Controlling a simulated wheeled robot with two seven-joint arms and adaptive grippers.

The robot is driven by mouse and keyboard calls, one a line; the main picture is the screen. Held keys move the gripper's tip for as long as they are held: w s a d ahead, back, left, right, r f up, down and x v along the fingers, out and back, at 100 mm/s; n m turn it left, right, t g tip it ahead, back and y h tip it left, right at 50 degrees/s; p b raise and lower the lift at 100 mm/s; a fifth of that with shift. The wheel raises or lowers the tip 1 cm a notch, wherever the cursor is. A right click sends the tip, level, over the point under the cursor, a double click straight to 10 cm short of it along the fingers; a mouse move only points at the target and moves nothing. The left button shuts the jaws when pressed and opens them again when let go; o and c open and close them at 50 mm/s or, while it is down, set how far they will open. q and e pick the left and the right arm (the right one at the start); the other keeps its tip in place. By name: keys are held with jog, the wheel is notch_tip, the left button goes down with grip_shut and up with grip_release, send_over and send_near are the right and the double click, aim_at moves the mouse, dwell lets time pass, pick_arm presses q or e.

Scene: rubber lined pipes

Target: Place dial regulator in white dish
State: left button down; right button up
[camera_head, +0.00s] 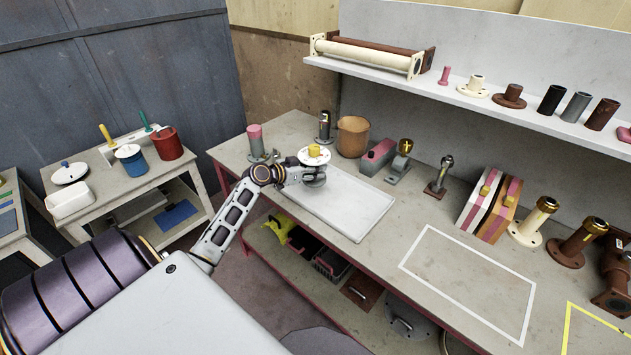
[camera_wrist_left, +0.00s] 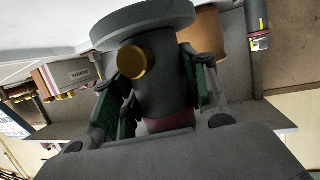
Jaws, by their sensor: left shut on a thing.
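My left gripper (camera_head: 302,174) is shut on a dark grey flanged fitting with a round gold cap, which looks like the dial regulator. In the left wrist view the regulator (camera_wrist_left: 160,82) sits between the gripper's fingers (camera_wrist_left: 155,105), with its wide flange at the top of the picture and a dark red ring near the palm. In the head view its grey flange (camera_head: 315,183) shows below the fingers, over the far end of a shallow white rectangular dish (camera_head: 358,222) on the bench. I cannot tell whether it touches. My right gripper is not in view.
A cream round flange with a yellow centre (camera_head: 314,155) shows just behind the gripper. A brown pot (camera_head: 353,137) and a pink-topped grey pipe (camera_head: 255,140) stand nearby. Several fittings line the bench's back. A side table holds a white basin (camera_head: 70,201) and a red bucket (camera_head: 167,144).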

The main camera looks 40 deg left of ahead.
pick_arm(q)
jog(key=shift+f, duration=0.75)
